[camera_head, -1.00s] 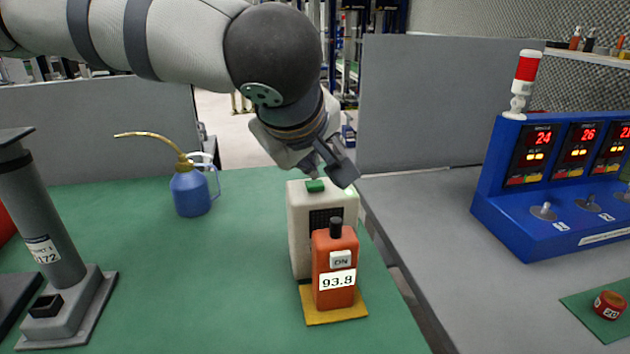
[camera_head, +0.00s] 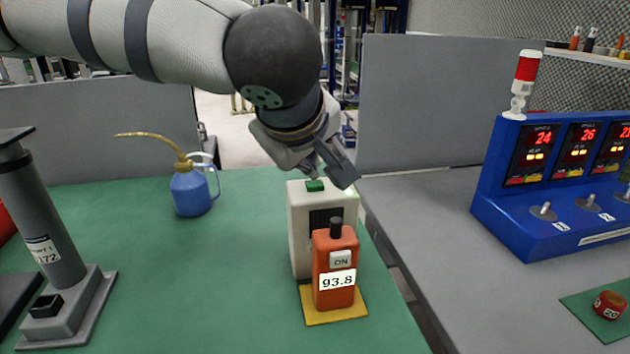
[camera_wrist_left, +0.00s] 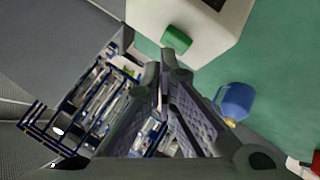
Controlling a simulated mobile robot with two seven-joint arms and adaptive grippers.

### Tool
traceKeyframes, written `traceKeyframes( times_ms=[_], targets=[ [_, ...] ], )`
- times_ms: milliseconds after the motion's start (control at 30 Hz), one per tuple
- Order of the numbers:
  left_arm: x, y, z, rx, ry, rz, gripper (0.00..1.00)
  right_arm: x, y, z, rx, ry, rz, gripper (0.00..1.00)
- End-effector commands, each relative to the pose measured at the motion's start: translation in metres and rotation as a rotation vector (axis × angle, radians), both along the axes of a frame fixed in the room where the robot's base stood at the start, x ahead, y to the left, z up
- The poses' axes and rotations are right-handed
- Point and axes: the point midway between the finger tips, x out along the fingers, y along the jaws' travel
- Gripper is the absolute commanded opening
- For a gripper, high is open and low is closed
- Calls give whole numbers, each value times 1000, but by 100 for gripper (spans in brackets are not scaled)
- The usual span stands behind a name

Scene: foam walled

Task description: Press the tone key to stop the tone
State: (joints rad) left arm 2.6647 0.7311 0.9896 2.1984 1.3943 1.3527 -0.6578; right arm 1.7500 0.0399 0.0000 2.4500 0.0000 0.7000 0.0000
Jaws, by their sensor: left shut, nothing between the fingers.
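A cream box (camera_head: 299,228) with a dark grille stands on the green bench mat. A green key (camera_head: 314,186) is on its top, and a lit green spot shows at the top right. In the left wrist view the green key (camera_wrist_left: 176,40) sits on the box (camera_wrist_left: 215,22), just beyond the fingertips. My left gripper (camera_head: 343,178) is shut and empty, close above the box top and a little right of the key. I cannot tell whether it touches the box. My right gripper is not in view.
An orange meter (camera_head: 335,261) reading 93.8 stands on a yellow pad in front of the box. A blue oil can (camera_head: 190,192) is to the left. A grey column stand (camera_head: 58,250) is farther left. A blue panel (camera_head: 530,228) with red displays stands right. Green mat between is clear.

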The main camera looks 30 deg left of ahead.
Motion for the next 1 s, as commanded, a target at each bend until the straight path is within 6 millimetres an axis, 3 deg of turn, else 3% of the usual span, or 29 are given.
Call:
traceKeyframes(
  times_ms=[467, 867, 1000],
  targets=[
    [0, 0, -7, 1, 1, 0, 0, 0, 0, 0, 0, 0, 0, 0],
    [0, 0, 2, 1, 1, 0, 0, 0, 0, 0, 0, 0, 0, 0],
    [0, 0, 17, -1, -4, 1, 0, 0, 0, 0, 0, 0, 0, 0]
  ],
)
